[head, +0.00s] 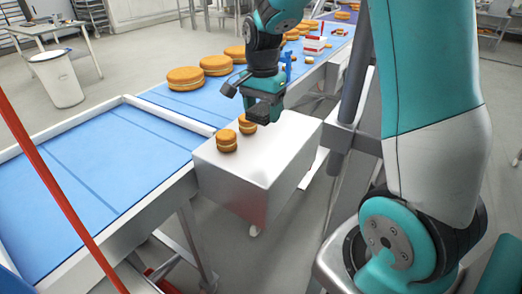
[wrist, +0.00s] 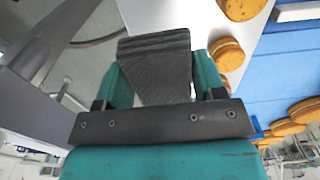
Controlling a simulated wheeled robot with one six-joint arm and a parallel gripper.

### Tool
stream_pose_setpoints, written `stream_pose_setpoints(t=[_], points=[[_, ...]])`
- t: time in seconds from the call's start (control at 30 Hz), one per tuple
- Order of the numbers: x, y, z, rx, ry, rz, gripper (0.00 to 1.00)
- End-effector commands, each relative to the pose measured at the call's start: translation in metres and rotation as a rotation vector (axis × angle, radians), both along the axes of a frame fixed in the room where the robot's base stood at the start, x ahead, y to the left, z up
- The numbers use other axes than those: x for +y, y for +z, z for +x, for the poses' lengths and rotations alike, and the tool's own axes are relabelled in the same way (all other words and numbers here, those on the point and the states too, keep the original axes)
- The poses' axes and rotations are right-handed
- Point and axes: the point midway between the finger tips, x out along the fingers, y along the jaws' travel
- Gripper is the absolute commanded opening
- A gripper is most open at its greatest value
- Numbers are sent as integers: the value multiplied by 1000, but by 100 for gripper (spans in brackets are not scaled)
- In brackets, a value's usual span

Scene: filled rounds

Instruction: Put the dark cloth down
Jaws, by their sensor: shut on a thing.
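The dark cloth (wrist: 155,68) is a dark grey, textured, folded piece between the two teal fingers of my gripper (wrist: 162,85) in the wrist view. My gripper is shut on it. In the head view my gripper (head: 264,106) is above the far end of a pale metal box top (head: 262,155), beyond two small round filled cakes. There the cloth is hard to tell apart from the dark gripper parts.
The near small cake (head: 227,141) and the far one (head: 247,124) stand on the box top. A blue conveyor (head: 95,175) lies to the left. Larger filled rounds (head: 185,78) stand on the belt behind. The near right of the box top is bare.

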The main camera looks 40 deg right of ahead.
Motion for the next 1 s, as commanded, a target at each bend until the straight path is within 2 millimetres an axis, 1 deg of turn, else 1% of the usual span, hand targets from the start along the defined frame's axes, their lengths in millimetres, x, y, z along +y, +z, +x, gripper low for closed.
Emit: stream_pose_setpoints(t=[0.03,0.1,0.2,0.3,0.53,0.73,0.8,1.0], points=[[0,-15,-1,9,-1,2,33],[0,-34,-1,8,-1,1,33],[-1,-60,-1,7,-1,1,33],[-1,-80,-1,4,-1,1,33],[-1,-103,-1,2,-1,0,33],[-1,-130,-1,2,-1,0,33],[-1,-134,0,0,-1,0,33],[-1,-134,0,-2,-1,0,33]])
